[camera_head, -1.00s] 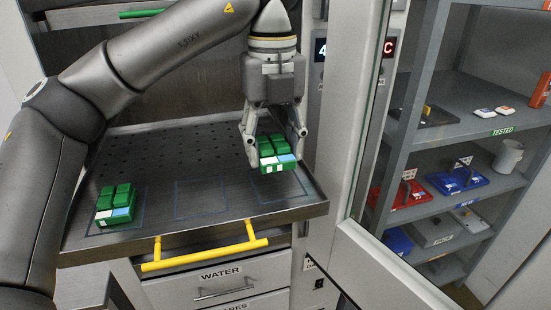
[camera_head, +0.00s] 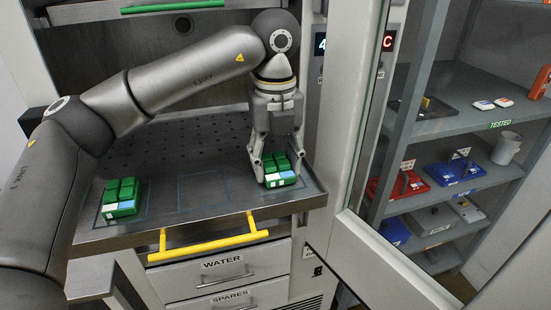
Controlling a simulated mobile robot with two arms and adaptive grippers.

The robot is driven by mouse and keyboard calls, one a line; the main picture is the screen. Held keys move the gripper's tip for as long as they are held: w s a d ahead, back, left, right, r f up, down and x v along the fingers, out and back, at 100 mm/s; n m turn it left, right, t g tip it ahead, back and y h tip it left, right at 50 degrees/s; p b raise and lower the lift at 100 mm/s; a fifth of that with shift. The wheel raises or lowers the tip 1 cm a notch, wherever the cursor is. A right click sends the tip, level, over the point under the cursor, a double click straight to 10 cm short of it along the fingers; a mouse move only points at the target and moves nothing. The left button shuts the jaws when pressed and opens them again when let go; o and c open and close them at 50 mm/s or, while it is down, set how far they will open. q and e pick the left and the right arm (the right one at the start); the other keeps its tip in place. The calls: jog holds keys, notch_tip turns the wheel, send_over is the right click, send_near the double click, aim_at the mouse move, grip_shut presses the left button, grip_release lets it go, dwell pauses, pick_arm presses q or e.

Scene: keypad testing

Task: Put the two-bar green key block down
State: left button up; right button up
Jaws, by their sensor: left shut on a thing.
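My left gripper (camera_head: 277,170) points straight down and is shut on a green key block (camera_head: 282,175) with a white and a light blue patch on its front. The block is low at the right end of the metal tray (camera_head: 215,200), over the right marked outline. I cannot tell if it touches the tray surface. A second, similar green block (camera_head: 120,200) sits in the left marked outline. The bar marks on the blocks are too small to read. My right gripper is not in view.
The middle outline (camera_head: 204,190) on the tray is empty. A yellow handle (camera_head: 208,245) runs along the tray's front. An open door frame (camera_head: 385,265) stands at the right, before shelves with red (camera_head: 400,186) and blue (camera_head: 455,173) devices and a grey mug (camera_head: 506,148).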

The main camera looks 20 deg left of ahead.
aim_at(276, 160)
pick_arm(q)
jog(key=o, duration=1)
jog(key=shift+w+f, duration=0.1)
jog(key=shift+f, duration=0.05)
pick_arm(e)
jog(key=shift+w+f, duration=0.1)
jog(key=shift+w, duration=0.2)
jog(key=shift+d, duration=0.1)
pick_arm(q)
jog(key=shift+r+p, duration=0.3)
jog(key=shift+r, duration=0.1)
notch_tip(276, 160, up, 5)
jog(key=shift+f+b, duration=0.15)
jog(key=shift+b, duration=0.7)
notch_tip(276, 160, up, 7)
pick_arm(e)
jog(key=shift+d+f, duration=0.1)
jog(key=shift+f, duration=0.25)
